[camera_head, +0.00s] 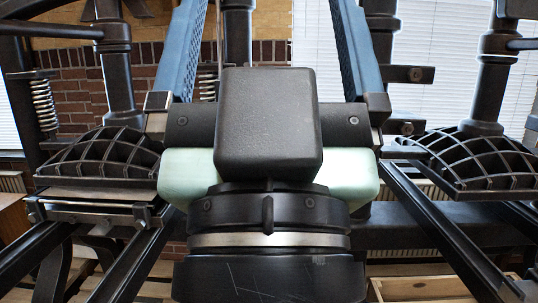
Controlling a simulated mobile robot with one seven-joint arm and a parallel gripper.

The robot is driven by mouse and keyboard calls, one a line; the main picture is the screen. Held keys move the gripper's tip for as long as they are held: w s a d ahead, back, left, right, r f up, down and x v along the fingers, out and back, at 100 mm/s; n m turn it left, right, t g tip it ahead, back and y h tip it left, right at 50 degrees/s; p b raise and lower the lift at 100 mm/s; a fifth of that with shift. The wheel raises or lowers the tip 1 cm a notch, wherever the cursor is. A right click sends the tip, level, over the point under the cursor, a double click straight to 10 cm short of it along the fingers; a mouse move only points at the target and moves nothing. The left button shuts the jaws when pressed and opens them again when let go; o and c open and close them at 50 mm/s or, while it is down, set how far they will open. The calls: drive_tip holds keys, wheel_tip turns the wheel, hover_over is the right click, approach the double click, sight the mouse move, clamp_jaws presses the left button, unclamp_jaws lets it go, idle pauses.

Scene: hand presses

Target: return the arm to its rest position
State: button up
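My gripper (268,20) is seen from behind in the head view, in the middle of the picture and pointing away from me. Its two long blue fingers stand wide apart, and their tips run out of the top edge. No object shows held between the fingers. My black wrist, with a silver ring and a square black housing, fills the lower middle and hides what lies behind it. My arm's other links are not clearly visible, so its overall pose cannot be told.
A hand press with a black ribbed platen (100,155) stands close on the left, with a coil spring (44,105) above. Another ribbed platen (472,160) stands on the right. Sloping dark rails (440,232) flank my wrist. A wooden tray (420,288) lies low right. A brick wall and window blinds are behind.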

wheel_tip(320, 180, up, 14)
drive_tip(key=p, duration=1.2)
